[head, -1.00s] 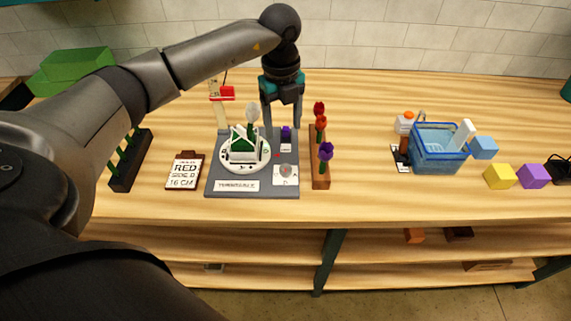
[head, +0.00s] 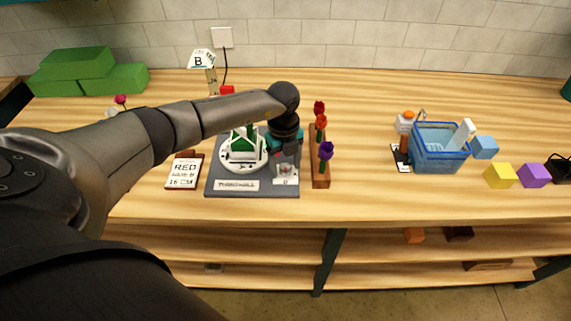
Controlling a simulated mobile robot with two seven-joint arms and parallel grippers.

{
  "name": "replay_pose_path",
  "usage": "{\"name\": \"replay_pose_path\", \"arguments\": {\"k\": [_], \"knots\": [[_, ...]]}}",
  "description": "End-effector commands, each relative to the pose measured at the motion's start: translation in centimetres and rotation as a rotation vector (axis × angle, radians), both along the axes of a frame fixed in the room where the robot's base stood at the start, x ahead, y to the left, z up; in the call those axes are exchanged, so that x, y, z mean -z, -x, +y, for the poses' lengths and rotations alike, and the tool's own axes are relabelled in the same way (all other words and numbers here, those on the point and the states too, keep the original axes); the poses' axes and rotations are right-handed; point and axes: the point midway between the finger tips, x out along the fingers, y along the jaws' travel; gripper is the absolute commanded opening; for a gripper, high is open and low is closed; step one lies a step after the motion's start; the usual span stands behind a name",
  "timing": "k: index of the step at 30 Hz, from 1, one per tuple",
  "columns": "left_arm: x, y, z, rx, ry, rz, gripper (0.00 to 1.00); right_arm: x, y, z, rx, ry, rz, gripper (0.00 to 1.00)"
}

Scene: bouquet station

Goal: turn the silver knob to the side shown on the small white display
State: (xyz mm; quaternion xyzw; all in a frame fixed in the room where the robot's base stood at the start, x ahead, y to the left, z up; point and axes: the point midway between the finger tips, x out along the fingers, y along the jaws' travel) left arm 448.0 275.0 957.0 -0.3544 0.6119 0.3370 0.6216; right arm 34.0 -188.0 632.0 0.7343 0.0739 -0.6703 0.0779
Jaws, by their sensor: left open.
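The grey turntable board (head: 226,192) lies on the bench. At its right is a white dial plate (head: 291,181) with small letters too small to read. The silver knob (head: 284,171) on that plate is mostly covered by my left gripper (head: 284,168). My left gripper points down over the plate, open; I cannot tell whether its fingers touch the knob. A small white display (head: 201,59) at the back reads a large B below blurred text. My right gripper is out of view.
A white turntable (head: 232,168) with a green and white holder stands left of my gripper. A wooden flower rack (head: 320,180) stands close on the right. An order clipboard (head: 184,172) lies left. A blue basket (head: 440,160) stands farther right.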

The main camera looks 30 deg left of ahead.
Motion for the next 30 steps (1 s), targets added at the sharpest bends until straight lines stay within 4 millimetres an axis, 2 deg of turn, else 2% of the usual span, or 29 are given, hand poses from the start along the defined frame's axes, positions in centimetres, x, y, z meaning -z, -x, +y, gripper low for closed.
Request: {"name": "replay_pose_path", "arguments": {"k": [5, 24, 30], "knots": [[0.00, 0.01, -0.02, 0.000, 0.000, 0.000, 0.69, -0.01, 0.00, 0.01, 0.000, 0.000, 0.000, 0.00], [-0.06, 0.00, 0.01, 0.000, 0.000, 0.000, 0.00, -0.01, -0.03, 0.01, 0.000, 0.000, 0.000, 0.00], [-0.07, -0.01, 0.02, 0.000, 0.000, 0.000, 0.00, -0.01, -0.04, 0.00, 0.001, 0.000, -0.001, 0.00]]}}
